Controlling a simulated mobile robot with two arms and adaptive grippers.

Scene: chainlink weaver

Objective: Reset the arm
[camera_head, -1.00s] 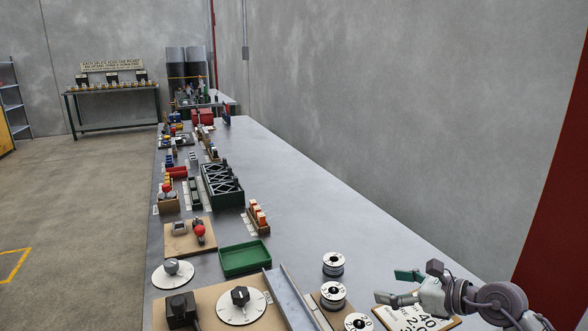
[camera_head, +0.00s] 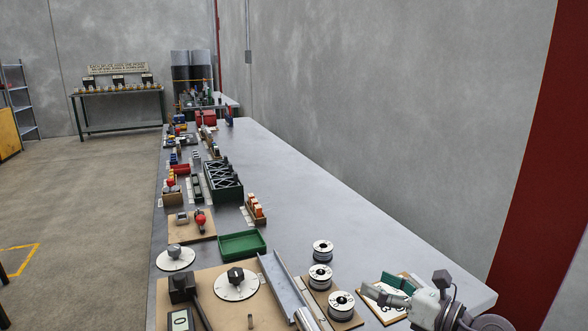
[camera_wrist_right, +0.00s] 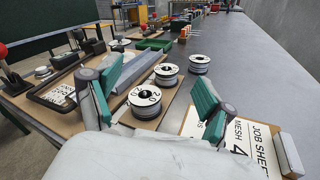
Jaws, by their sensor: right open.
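My right gripper (camera_head: 381,284) is in the lower right of the head view, above the job sheet (camera_head: 384,311) near the bench's front end. Its two green-padded fingers are apart with nothing between them; the right wrist view shows the open gripper (camera_wrist_right: 158,88) too. The job sheet (camera_wrist_right: 238,145) lies below the right finger in that view and is partly hidden. My left gripper is not in view.
White spools (camera_head: 322,251) stand left of my right gripper. A metal channel (camera_head: 284,288), green tray (camera_head: 242,244) and dial (camera_head: 236,285) lie further left. The grey bench top (camera_head: 330,205) is clear toward the wall.

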